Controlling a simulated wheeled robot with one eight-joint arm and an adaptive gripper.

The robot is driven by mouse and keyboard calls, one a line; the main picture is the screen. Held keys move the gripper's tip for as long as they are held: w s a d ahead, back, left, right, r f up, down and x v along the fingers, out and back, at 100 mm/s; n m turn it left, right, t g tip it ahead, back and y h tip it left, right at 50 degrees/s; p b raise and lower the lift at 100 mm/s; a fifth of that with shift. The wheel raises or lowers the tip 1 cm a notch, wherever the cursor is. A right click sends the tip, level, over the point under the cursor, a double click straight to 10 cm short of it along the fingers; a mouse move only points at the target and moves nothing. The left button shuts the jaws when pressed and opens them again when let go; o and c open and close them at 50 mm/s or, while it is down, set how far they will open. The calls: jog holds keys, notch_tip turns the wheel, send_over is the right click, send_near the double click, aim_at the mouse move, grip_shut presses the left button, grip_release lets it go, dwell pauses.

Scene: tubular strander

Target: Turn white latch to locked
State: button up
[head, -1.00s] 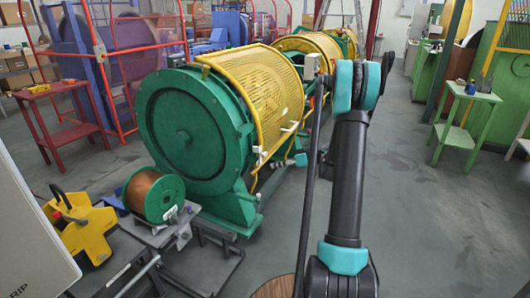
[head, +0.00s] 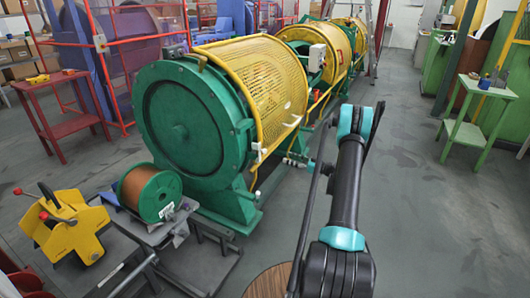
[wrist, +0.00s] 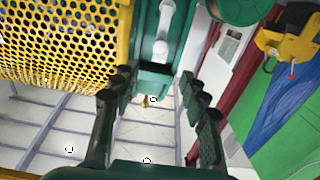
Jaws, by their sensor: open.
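In the wrist view a white latch (wrist: 172,28) with a long lever is mounted on a green bar beside the yellow perforated guard (wrist: 55,45). The lever runs roughly along the bar. My gripper (wrist: 157,100) is open and empty, its two dark fingers spread below the latch in the picture and apart from it. In the head view the yellow guard (head: 262,75) covers the green machine, and small white handles (head: 257,148) show along its lower edge. I cannot tell there which one is the latch, and I cannot make out my gripper clearly behind my arm.
A copper-coloured spool with green flanges (head: 150,193) and a yellow fixture (head: 65,225) stand at the left front. A green side table (head: 470,125) stands at right. The grey floor (head: 425,220) right of my arm is clear.

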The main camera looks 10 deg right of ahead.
aim_at(266, 151)
jog(key=x, duration=1.4)
jog(key=shift+w+a, duration=0.25)
jog(key=shift+a, duration=0.1)
grip_shut()
